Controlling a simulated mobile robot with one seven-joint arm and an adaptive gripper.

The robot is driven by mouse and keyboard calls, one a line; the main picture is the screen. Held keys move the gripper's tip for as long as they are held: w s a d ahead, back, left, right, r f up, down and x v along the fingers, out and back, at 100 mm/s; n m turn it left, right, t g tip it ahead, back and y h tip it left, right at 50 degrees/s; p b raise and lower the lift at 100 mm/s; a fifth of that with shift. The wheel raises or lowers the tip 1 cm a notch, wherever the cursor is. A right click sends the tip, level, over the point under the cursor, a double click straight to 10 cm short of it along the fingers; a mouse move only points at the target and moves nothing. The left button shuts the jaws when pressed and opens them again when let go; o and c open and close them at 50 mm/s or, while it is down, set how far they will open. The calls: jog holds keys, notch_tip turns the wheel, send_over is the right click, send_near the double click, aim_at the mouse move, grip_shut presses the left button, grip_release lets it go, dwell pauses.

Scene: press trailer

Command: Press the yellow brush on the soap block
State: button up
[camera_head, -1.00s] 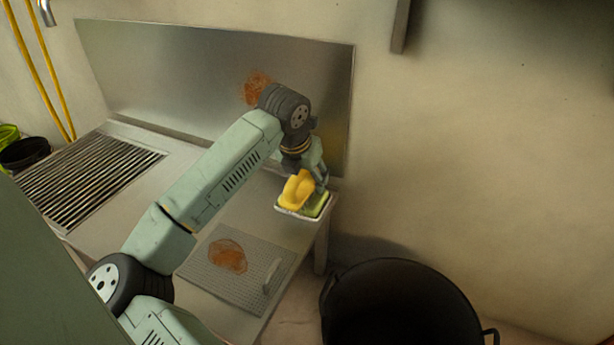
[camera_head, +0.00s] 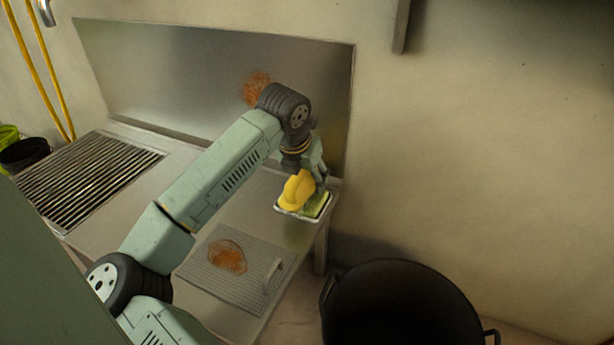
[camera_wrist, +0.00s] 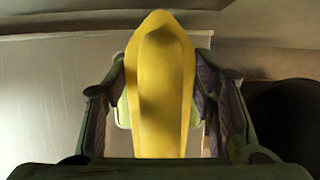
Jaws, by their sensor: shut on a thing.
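The yellow brush (camera_head: 297,190) is in my gripper (camera_head: 316,184), over the small white tray (camera_head: 289,211) at the right end of the steel counter. In the wrist view the yellow brush (camera_wrist: 160,92) fills the middle, with a finger of my gripper (camera_wrist: 160,105) on each side. The green soap block (camera_head: 318,204) lies in the tray, partly covered by the brush. A little pale green also shows beside the brush in the wrist view. The brush's underside is hidden, so I cannot tell whether it touches the soap.
A ribbed board (camera_head: 222,278) with a brown stain and a handle lies on the counter front. A slatted grate (camera_head: 85,178) is at left. A steel backsplash (camera_head: 170,70) with a rusty stain stands behind. A black bin (camera_head: 405,300) stands right of the counter.

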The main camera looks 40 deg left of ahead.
jog(key=shift+r+p, duration=1.9)
jog(key=shift+r, duration=1.55)
